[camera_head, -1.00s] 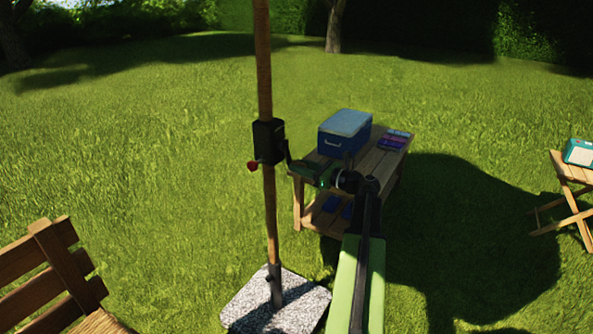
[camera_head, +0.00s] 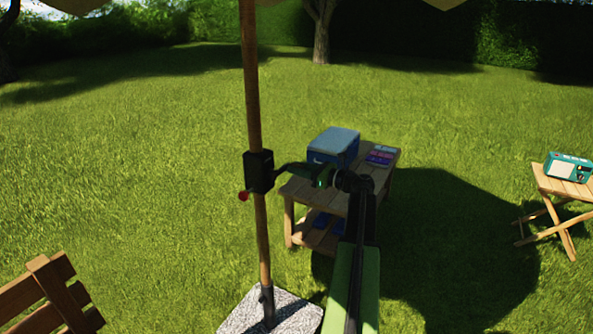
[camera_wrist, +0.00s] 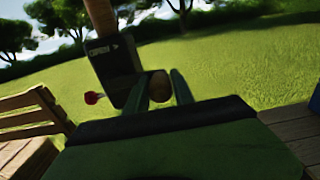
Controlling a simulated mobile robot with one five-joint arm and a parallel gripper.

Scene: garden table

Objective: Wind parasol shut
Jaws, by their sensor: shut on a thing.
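The parasol's wooden pole (camera_head: 251,90) stands upright in a speckled stone base (camera_head: 285,315). Beige canopy edges (camera_head: 430,3) show at the top of the head view. A black winder housing (camera_head: 258,170) sits on the pole, with a red knob (camera_head: 243,196) low on its left. A dark crank arm (camera_head: 287,169) reaches right from the housing to my gripper (camera_head: 311,171). In the wrist view, the housing (camera_wrist: 112,66) bears a small white label with an arrow. My gripper (camera_wrist: 160,88) is shut on the round brown crank handle (camera_wrist: 160,84) between its two green fingers.
A wooden table (camera_head: 300,192) stands behind my gripper, bearing a blue cooler (camera_head: 333,146) and small coloured packs (camera_head: 381,155). A folding stand (camera_head: 556,182) with a teal radio (camera_head: 568,168) is at right. A wooden chair (camera_head: 45,290) is at lower left. Grass lies open between.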

